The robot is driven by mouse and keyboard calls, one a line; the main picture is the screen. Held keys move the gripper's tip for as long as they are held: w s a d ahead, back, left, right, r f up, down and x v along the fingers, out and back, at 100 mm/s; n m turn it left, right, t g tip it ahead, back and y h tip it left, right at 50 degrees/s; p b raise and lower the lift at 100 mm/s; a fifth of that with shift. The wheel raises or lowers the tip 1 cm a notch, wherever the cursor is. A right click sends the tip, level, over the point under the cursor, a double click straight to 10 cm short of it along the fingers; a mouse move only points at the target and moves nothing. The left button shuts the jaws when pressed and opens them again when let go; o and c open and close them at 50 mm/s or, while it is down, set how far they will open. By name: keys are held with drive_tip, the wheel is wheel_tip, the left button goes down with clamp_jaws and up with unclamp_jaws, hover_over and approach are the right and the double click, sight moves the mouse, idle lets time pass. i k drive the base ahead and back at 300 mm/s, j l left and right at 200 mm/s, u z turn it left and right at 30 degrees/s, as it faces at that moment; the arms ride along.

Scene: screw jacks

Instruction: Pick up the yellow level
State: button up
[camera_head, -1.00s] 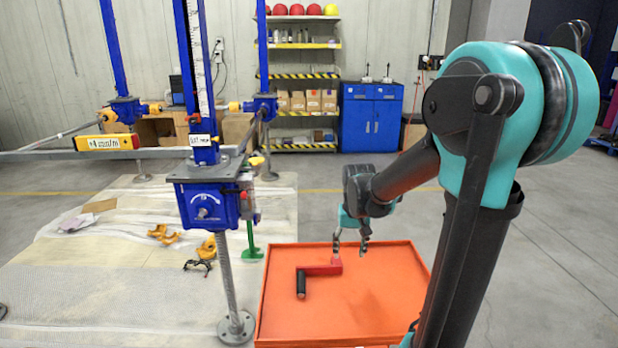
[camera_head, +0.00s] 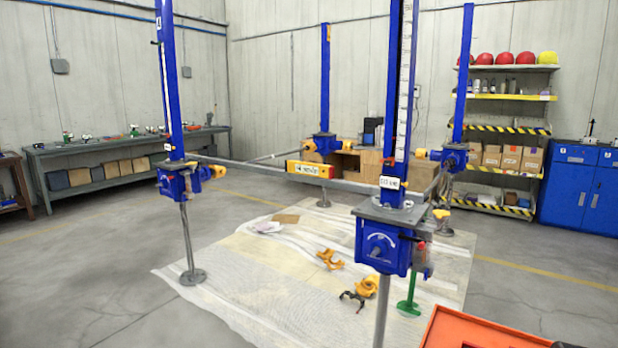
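The yellow level (camera_head: 310,169), a short bar with a white label and a red end, rests on the grey horizontal beam (camera_head: 260,172) between the blue screw jacks. It lies near the middle of the picture, left of the nearest jack (camera_head: 383,246). My gripper is out of view, so its distance to the level cannot be seen.
Blue jack columns stand around the white floor sheet (camera_head: 225,285), which holds yellow clamps (camera_head: 330,259). An orange tray (camera_head: 470,330) is at the lower right. A workbench (camera_head: 120,165) is at the left, shelves (camera_head: 505,95) and a blue cabinet (camera_head: 585,185) at the right. Open floor lies left.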

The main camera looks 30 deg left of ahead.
sight(312, 169)
drive_tip(key=u, duration=1.2)
drive_tip(key=i+j+u, duration=0.1)
drive_tip(key=u, duration=0.3)
drive_tip(key=i+u, duration=0.35)
drive_tip(key=i, duration=1.85)
